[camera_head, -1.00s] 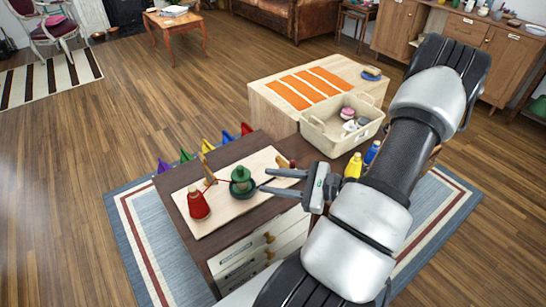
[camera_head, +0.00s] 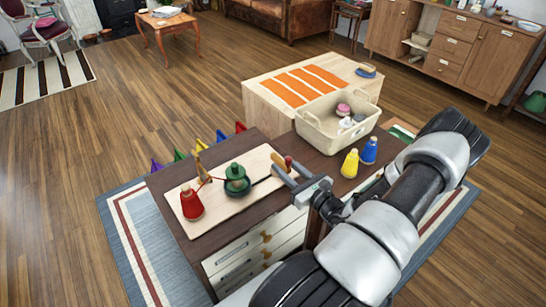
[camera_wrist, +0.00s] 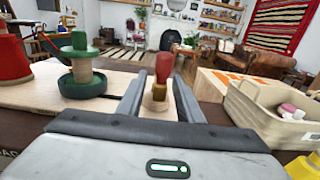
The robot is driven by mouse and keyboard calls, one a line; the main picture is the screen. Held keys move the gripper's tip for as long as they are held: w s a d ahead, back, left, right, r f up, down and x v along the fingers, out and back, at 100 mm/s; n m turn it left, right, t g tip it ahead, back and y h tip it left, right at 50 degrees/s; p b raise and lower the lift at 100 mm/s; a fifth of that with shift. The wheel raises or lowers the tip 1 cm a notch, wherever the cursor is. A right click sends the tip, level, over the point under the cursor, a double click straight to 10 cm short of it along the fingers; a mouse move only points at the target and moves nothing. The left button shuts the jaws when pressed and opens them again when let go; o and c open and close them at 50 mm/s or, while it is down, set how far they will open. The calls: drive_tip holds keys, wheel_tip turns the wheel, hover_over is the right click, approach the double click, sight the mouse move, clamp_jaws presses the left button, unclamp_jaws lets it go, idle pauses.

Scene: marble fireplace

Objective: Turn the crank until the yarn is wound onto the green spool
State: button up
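A green spool (camera_head: 237,187) stands upright on a dark round base on the pale wooden board (camera_head: 222,207); it also shows in the wrist view (camera_wrist: 81,66). A red yarn cone (camera_head: 191,203) stands to its left, with a thin red strand running up to a wooden guide post (camera_head: 201,172). The crank's red knob (camera_head: 288,161) is at the board's right end; in the wrist view the knob (camera_wrist: 164,62) stands upright on a brass-coloured stub. My gripper (camera_head: 283,168) is open, its fingers on either side of the knob in the wrist view, with gaps showing. Contact is not visible.
Yellow (camera_head: 350,163) and blue (camera_head: 370,150) yarn cones stand right of my gripper. A cream basket (camera_head: 338,125) with small items is behind them. Several coloured pennant-like pieces (camera_head: 198,142) line the cabinet's back edge. The cabinet's front corner is bare.

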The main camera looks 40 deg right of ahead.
sight(273, 156)
drive_tip(key=w, duration=0.6)
drive_tip(key=shift+w, duration=0.3)
clamp_jaws()
